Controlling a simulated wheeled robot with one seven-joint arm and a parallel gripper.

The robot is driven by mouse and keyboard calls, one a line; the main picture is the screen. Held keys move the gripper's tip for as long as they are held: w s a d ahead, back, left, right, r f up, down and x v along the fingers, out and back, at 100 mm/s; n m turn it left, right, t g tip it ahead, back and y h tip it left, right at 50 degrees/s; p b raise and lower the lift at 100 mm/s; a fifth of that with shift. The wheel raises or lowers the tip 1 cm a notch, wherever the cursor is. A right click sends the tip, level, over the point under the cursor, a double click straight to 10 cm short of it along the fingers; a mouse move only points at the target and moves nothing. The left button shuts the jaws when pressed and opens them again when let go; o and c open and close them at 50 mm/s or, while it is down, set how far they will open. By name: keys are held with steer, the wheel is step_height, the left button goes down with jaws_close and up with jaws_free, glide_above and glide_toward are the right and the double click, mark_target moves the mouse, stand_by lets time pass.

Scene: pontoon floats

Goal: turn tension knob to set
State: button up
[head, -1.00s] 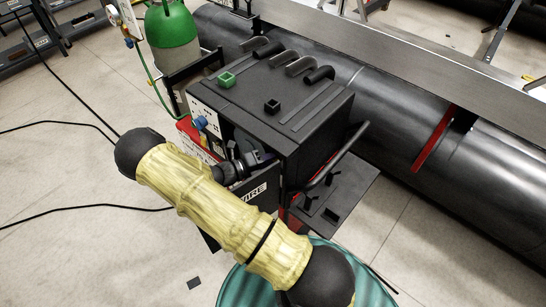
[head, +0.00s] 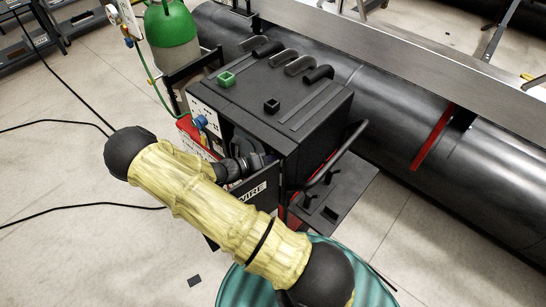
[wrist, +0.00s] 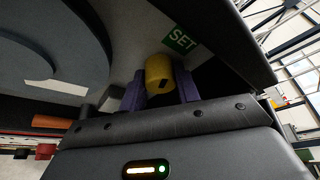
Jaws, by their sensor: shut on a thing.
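A yellow tension knob (wrist: 158,70) shows in the wrist view, with a small dark mark on its lower edge. My gripper (wrist: 160,90) has its two purple fingers on either side of the knob and is shut on it. A green label reading SET (wrist: 181,40) is on the panel, just above and to the right of the knob. In the head view my gripper reaches into the open side of the black wire feeder box (head: 285,115); the knob is hidden there.
The box's opened door (head: 248,194) hangs below my wrist. A black handle bar (head: 338,152) and a small shelf (head: 335,195) stand at its right. A green gas cylinder (head: 170,40) is behind left, and a large dark pipe float (head: 400,120) lies behind. Cables cross the floor at left.

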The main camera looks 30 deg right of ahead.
steer(key=shift+f, duration=0.1)
steer(key=o, duration=1)
steer(key=b+v, duration=0.4)
steer(key=v, duration=1.3)
steer(key=shift+a+b, duration=0.25)
steer(key=shift+b, duration=0.1)
